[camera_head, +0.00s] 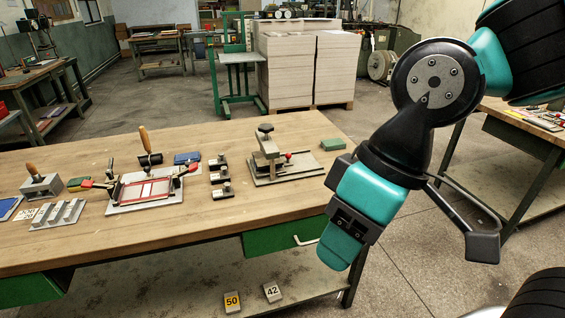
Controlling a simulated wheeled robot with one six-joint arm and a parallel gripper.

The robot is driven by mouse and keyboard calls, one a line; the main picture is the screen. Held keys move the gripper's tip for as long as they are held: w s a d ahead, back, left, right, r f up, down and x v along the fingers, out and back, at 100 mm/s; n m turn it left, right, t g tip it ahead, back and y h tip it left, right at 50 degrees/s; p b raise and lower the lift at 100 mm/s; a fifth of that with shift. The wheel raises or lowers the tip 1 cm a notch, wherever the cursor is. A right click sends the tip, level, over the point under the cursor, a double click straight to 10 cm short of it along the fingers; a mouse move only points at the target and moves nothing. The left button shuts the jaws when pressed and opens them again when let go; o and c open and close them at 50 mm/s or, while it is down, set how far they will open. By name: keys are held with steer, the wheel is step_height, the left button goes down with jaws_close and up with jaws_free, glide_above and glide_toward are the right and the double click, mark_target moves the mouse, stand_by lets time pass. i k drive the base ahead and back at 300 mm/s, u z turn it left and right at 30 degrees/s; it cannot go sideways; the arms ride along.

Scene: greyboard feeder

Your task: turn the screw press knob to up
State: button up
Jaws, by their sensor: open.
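The screw press (267,155) is a grey block-like frame on a flat metal plate, near the right part of the wooden bench. A black knob (265,128) sits on top of it. A small red ball (288,155) shows at its right side. The knob's setting is too small to read. My gripper (411,250) is teal and black, with its jaws spread apart and nothing between them. It hangs in front of the bench's right end, to the right of and apart from the press.
The wooden bench (120,240) also holds a red-lined jig (148,190), several small black-topped blocks left of the press, and a green block (333,144) right of it. A green drawer (285,238) with a handle is under the bench edge. Open floor lies to the right.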

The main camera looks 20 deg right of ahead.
mark_target(266, 128)
steer(key=z, duration=1.6)
steer(key=i, duration=1.1)
steer(key=u, duration=1.65)
